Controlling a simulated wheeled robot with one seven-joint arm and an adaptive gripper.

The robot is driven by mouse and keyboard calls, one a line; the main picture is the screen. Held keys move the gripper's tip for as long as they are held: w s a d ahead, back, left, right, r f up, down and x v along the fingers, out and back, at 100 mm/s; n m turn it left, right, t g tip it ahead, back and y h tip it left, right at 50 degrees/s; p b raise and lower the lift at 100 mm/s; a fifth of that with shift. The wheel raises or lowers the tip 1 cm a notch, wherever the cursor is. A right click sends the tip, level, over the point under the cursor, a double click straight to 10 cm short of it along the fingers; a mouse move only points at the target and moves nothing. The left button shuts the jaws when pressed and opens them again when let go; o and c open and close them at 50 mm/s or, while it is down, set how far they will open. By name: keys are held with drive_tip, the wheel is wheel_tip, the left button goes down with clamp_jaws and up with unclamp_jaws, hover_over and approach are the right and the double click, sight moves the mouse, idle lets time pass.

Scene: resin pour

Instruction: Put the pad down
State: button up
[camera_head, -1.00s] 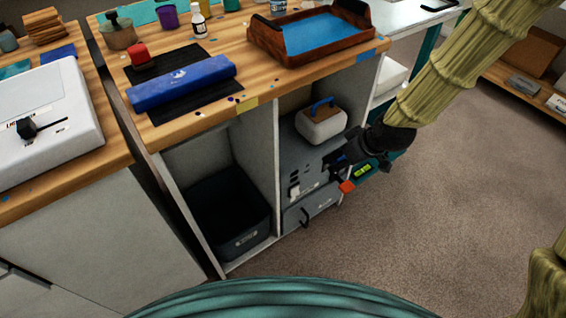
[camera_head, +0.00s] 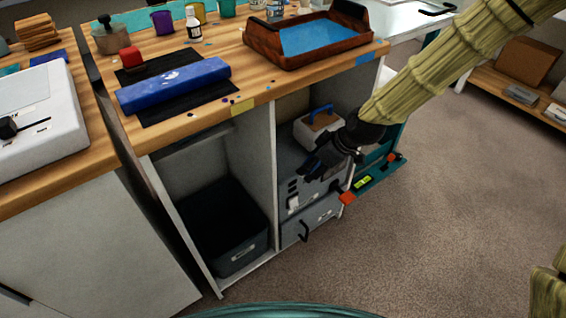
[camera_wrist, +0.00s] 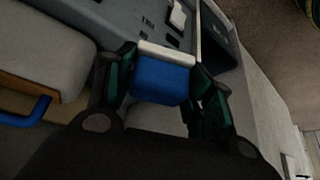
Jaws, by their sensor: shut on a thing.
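The pad (camera_wrist: 160,82), a blue block with a pale edge strip, sits between my gripper's two fingers (camera_wrist: 160,75) in the wrist view. My gripper is shut on it. In the head view my gripper (camera_head: 317,166) is at the open right compartment of the workbench cabinet, in front of a grey panelled unit (camera_head: 290,166). The pad is too dark and small to make out clearly there. I cannot tell whether the pad touches any surface.
A pale block with a blue handle (camera_head: 306,131) stands on the grey unit, close to my gripper. A teal level (camera_head: 377,177) is right of my gripper. A dark bin (camera_head: 243,258) fills the left compartment. The bench top (camera_head: 262,88) holds a blue roll, cups and a tray.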

drive_tip(key=b, duration=0.2)
hover_over(282, 168)
drive_tip(key=shift+s+d, duration=0.1)
drive_tip(key=shift+f+b, duration=0.7)
drive_tip(key=shift+f, duration=1.15)
drive_tip(key=shift+r, duration=0.1)
drive_tip(key=o, duration=0.8)
